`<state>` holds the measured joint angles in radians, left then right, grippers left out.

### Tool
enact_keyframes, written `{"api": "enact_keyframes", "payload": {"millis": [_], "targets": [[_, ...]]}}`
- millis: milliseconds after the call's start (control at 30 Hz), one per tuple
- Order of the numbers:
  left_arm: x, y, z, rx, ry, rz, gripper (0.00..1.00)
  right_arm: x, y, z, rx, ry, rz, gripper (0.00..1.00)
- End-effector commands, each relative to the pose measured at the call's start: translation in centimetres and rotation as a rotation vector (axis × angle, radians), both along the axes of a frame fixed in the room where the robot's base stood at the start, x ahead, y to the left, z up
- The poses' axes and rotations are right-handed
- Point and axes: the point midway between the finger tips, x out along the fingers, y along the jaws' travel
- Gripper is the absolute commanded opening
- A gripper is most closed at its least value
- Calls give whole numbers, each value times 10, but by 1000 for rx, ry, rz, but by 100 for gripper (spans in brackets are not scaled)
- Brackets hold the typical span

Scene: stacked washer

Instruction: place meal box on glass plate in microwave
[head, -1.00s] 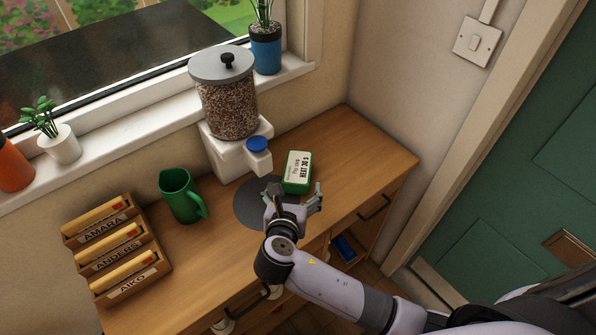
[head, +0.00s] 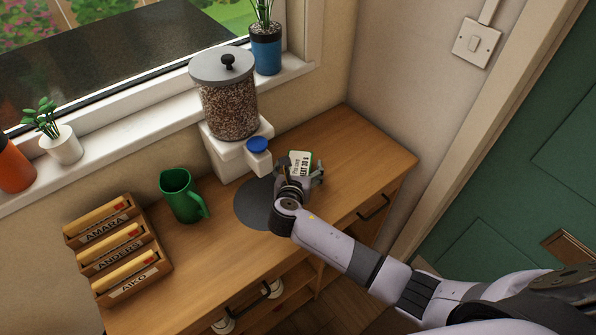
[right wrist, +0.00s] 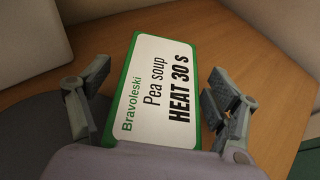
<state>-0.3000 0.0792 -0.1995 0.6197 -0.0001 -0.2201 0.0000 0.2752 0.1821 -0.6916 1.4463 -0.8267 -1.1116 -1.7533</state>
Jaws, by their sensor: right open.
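The meal box (head: 300,158) is a green box with a white label, standing on the wooden counter beside the feed dispenser. Its label reads "Pea soup, HEAT 30 s" in the right wrist view (right wrist: 155,85). My right gripper (head: 300,172) is open at the box, with one finger on each side. In the right wrist view, gaps show between the box and both fingers (right wrist: 161,78). The near end of the box is hidden by the gripper. No microwave or glass plate can be made out, and my left gripper is out of view.
A dark grey round disc (head: 254,207) lies on the counter (head: 353,145) left of the gripper. The grain-filled dispenser (head: 228,105) stands behind it. A green jug (head: 180,196) and a wooden letter rack (head: 156,270) stand to the left. The counter's right end is clear.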

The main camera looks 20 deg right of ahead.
Motion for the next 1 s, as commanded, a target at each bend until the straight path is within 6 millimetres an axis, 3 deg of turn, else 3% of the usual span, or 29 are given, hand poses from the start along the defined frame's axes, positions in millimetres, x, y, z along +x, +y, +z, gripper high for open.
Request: {"api": "enact_keyframes", "payload": {"millis": [133,1000], "targets": [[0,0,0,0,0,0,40,0,0,0,1,-1,1,83],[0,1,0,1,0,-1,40,-1,0,0,-1,1,-1,25]]}}
